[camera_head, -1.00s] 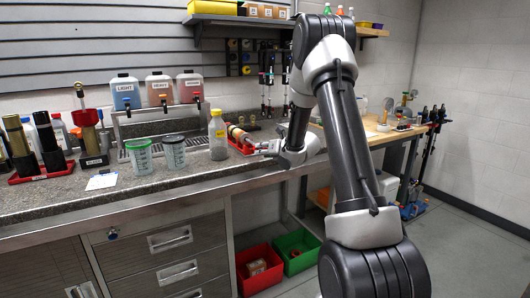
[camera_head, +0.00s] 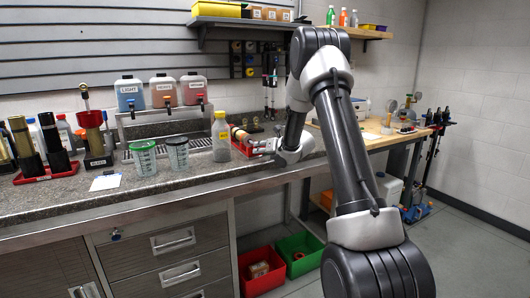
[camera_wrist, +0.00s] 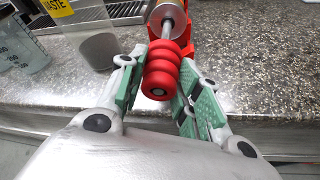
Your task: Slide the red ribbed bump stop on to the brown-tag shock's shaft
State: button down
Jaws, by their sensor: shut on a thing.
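The red ribbed bump stop (camera_wrist: 161,70) is between my gripper's green-padded fingers (camera_wrist: 158,88) in the wrist view, and the gripper is shut on it. A silver shaft (camera_wrist: 168,29) runs from a tan-gold shock body (camera_wrist: 167,12) to the far end of the bump stop, in line with it. A small pale spot shows in the hole at the stop's near end; I cannot tell for sure how far the shaft reaches inside. The shock (camera_head: 240,135) lies in a red cradle (camera_wrist: 188,45). My gripper (camera_head: 263,146) is at its right end in the head view. I cannot make out a brown tag.
A yellow-labelled waste bottle (camera_head: 221,140) stands close left of the cradle, with two measuring cups (camera_head: 177,153) further left. Upright shocks stand at the far left of the counter (camera_head: 130,188). The counter's front edge lies below my gripper.

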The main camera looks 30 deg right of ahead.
jog(key=shift+w, duration=0.85)
jog(key=shift+f, duration=0.15)
jog(key=c, duration=0.9)
grip_release()
jog(key=v, duration=1.2)
